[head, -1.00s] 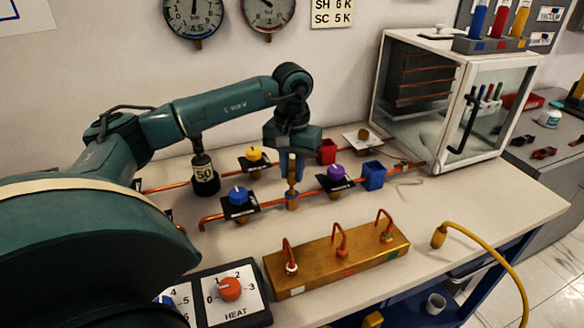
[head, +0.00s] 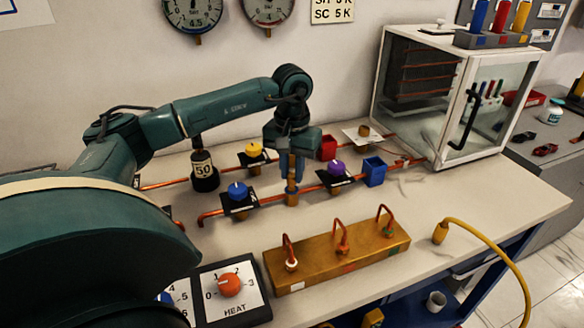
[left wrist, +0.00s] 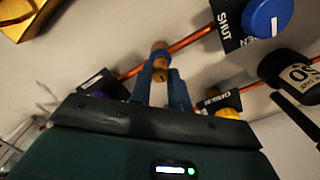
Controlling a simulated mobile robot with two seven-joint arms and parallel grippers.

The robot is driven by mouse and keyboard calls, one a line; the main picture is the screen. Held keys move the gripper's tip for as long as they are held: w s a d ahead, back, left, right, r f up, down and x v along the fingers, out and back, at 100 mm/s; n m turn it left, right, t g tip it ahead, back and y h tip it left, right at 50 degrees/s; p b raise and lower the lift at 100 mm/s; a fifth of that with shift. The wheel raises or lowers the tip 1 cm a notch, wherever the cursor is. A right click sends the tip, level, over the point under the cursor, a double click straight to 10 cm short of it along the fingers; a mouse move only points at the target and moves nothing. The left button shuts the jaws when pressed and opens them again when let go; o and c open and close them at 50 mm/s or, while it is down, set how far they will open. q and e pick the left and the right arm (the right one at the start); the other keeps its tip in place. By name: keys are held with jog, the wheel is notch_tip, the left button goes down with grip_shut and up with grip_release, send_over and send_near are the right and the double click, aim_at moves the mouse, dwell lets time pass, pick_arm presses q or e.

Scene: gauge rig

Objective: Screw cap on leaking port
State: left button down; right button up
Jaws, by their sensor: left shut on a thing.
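My left gripper (head: 291,168) points down over the front copper pipe (head: 255,203). It is shut on a small brass cap (head: 291,185), which also shows between the two blue fingers in the left wrist view (left wrist: 160,62). The cap is upright, in line with a port with a blue collar (head: 292,199) on the pipe, between the blue valve knob (head: 238,192) and the purple valve knob (head: 336,168). Cap and port look to be touching, but I cannot tell how far they are engaged. My right gripper is not in view.
A brass block (head: 340,256) with several bent copper tubes lies in front. A yellow valve knob (head: 254,149) and a dark weight marked 50 (head: 203,172) stand behind, near my arm. A glass cabinet (head: 450,110) stands at the right. The bench's right front is mostly clear.

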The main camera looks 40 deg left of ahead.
pick_arm(q)
jog(key=shift+f+b, duration=0.35)
jog(key=shift+f, duration=0.25)
dwell(0.7)
jog(key=m, duration=0.5)
dwell(0.4)
jog(key=c, duration=1.5)
grip_release()
